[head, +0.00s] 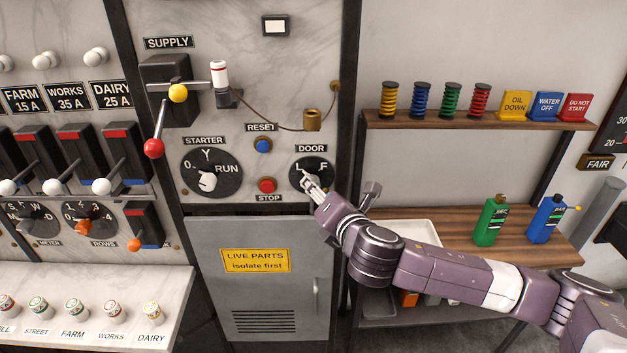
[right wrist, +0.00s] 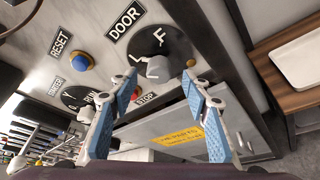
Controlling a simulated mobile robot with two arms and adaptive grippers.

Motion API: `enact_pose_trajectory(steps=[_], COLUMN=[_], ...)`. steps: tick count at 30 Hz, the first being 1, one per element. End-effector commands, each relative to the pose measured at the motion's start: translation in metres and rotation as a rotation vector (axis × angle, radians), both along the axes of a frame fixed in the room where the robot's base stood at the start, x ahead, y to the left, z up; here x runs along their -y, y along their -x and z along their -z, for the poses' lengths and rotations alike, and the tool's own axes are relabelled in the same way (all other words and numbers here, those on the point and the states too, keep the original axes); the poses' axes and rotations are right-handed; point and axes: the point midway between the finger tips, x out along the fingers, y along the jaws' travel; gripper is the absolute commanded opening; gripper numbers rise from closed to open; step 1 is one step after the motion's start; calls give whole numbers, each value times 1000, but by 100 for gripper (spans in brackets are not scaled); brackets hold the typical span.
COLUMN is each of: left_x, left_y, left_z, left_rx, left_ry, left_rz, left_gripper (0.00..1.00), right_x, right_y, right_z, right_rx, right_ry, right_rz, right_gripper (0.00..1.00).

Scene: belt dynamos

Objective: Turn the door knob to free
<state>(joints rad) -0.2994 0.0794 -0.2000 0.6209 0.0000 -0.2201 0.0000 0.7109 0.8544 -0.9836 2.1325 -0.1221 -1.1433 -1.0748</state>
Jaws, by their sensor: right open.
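The door knob (right wrist: 159,68) is a pale knob on a round black dial (right wrist: 177,43) marked L and F. Its pointer appears turned toward L. In the head view the dial (head: 325,171) sits under the DOOR label, and my right gripper (head: 309,184) partly covers the knob. In the right wrist view my right gripper (right wrist: 158,80) is open, with its blue-padded fingers on either side of the knob. I cannot tell whether they touch it. My left gripper is not in view.
The blue reset button (head: 263,145) and red stop button (head: 267,185) are close left of the dial. The grey door (head: 290,290) with a yellow warning label is below. A shelf (head: 420,123) with coloured coils and a wooden bench (head: 465,240) are at right.

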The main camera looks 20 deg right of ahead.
Motion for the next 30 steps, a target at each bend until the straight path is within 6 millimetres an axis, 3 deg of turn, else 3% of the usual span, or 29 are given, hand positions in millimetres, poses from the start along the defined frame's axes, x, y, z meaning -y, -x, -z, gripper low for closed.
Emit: enact_pose_trajectory(steps=[6, 12, 25, 30], left_x=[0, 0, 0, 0], left_y=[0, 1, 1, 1], left_z=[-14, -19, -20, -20], left_rx=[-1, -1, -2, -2], left_ry=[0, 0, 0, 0], left_rz=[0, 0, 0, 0], left_gripper=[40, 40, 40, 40], right_x=[0, 0, 0, 0], right_y=[-30, -47, -54, -54], right_z=[6, 12, 15, 15], right_rx=[-1, -1, -1, 0], right_ry=[-1, -2, -3, -3], right_rz=[3, 1, 0, 1], right_gripper=[44, 44, 44, 26])
